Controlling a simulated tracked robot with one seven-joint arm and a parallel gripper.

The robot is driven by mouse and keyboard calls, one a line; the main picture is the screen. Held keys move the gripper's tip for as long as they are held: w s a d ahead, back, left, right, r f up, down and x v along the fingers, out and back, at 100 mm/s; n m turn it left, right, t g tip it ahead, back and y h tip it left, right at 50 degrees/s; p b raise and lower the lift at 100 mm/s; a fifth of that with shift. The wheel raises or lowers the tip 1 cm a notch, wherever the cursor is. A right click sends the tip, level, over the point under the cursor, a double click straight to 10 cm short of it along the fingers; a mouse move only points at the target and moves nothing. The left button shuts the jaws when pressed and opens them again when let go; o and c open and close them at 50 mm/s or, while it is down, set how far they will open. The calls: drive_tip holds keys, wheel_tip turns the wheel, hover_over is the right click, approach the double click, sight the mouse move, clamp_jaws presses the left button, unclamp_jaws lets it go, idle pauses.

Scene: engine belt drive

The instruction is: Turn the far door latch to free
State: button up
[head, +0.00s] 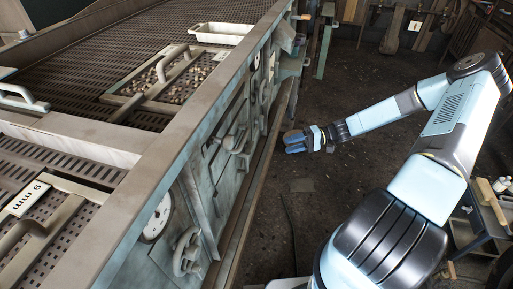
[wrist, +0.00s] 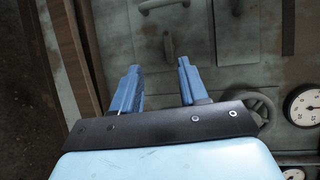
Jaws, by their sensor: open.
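My gripper (head: 297,140) is open and empty in the head view, out over the floor to the right of the machine's side. The wrist view shows its two blue fingers (wrist: 158,78) spread apart, facing the grey-green side panel. A short grey bar handle (wrist: 169,45) stands on the panel beyond the fingers, apart from them. Another handle (wrist: 163,6) shows at the top edge. In the head view, a latch-like handle (head: 232,142) sits on the machine's side. I cannot tell which handle is the far door latch, or its exact turn.
A handwheel (wrist: 262,104) and a dial gauge (wrist: 304,107) are on the panel right of my fingers. A ledge (head: 262,180) runs along the machine's foot. A white tray (head: 222,34) stands on the slotted top. Dark floor (head: 325,195) is open beneath my arm.

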drive_tip(key=w+f+t+y, duration=0.1)
drive_tip(key=y, duration=0.1)
approach(249, 147)
drive_tip(key=a, duration=0.7)
drive_tip(key=shift+a+f+m, duration=0.2)
drive_tip(key=shift+f+m, duration=0.1)
drive_tip(key=shift+f, duration=0.15)
drive_tip(key=shift+c, duration=0.2)
